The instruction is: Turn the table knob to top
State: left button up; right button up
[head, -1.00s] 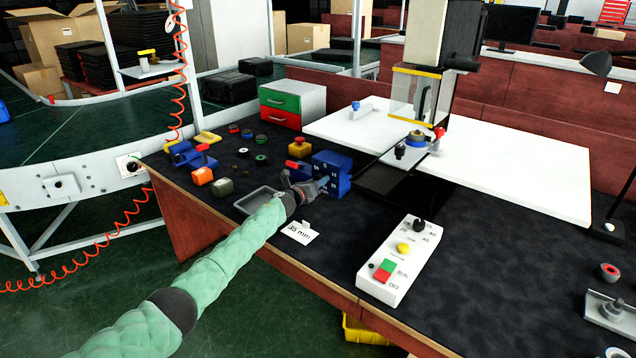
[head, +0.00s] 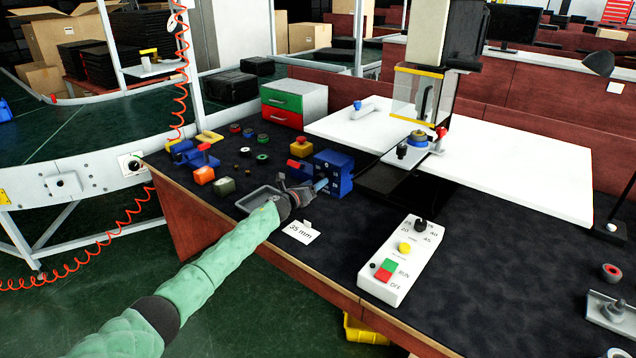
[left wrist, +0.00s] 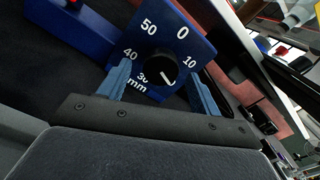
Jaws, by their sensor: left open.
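A blue dial block (head: 334,172) stands on the dark table. In the left wrist view its face (left wrist: 172,25) carries a round black knob (left wrist: 160,66) with a white mark pointing to the lower right. My right gripper is out of view.
A white control box (head: 402,262) with another black knob (head: 421,225) stands to the right. A "35 mm" card (head: 301,233) and a grey tray (head: 258,199) lie near my arm. A machine with white panels (head: 520,165) stands behind.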

pick_arm(q)
jog(key=v, duration=0.3)
jog(key=shift+s+a, duration=0.1)
jog(key=shift+s, duration=0.05)
jog(key=shift+s+a, duration=0.4)
jog(key=shift+s, duration=0.2)
